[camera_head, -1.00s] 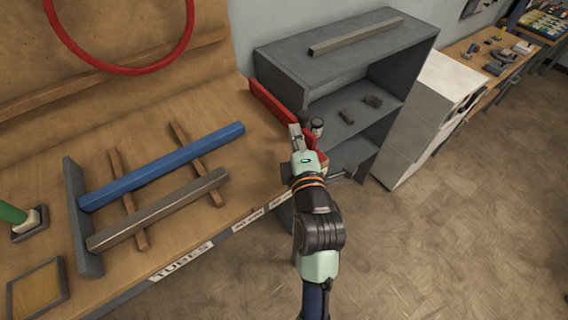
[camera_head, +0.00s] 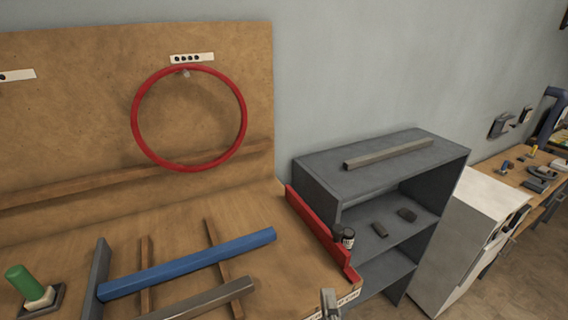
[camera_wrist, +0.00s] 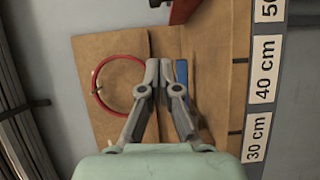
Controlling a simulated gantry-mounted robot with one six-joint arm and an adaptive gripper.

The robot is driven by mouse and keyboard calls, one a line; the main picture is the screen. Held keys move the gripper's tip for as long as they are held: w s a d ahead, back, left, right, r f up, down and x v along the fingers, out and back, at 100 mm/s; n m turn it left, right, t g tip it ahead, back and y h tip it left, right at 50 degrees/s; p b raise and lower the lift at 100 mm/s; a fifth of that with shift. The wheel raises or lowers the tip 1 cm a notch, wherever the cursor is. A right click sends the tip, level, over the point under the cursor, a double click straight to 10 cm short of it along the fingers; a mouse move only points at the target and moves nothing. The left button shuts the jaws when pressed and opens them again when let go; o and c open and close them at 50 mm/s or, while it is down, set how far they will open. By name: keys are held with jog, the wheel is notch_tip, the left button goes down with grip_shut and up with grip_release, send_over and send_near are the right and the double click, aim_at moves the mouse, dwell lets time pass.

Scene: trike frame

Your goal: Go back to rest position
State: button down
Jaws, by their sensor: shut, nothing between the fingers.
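My gripper (camera_wrist: 166,70) is shut, its two fingertips together with nothing between them in the wrist view. In the head view only the tip of my gripper (camera_head: 328,302) shows at the bottom edge, in front of the bench's right corner. The rest of my arm is out of that view. The bench and the blue tube (camera_wrist: 183,84) lie beyond the fingers in the wrist view, apart from them.
A blue tube (camera_head: 190,264) and a grey tube (camera_head: 205,300) lie on the bench. A red ring (camera_head: 243,125) hangs on the backboard. A red edge strip (camera_head: 318,232) and a grey shelf (camera_head: 310,180) stand right. Wall space above is clear.

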jog(key=s+a+f+m+g+y, duration=0.1)
jog(key=s+a+f+m+g, duration=0.15)
jog(key=a+m, duration=0.4)
jog(key=s+a+f+m+g+y, duration=0.1)
jog(key=s+a+f+m+g, duration=0.2)
jog(key=m, duration=0.6)
notch_tip(320, 180, up, 13)
jog(key=p, duration=1.3)
jog(key=shift+s+a+m, duration=0.25)
jog(key=shift+a+m, duration=0.1)
jog(key=shift+m, duration=0.1)
jog(key=shift+t, duration=0.25)
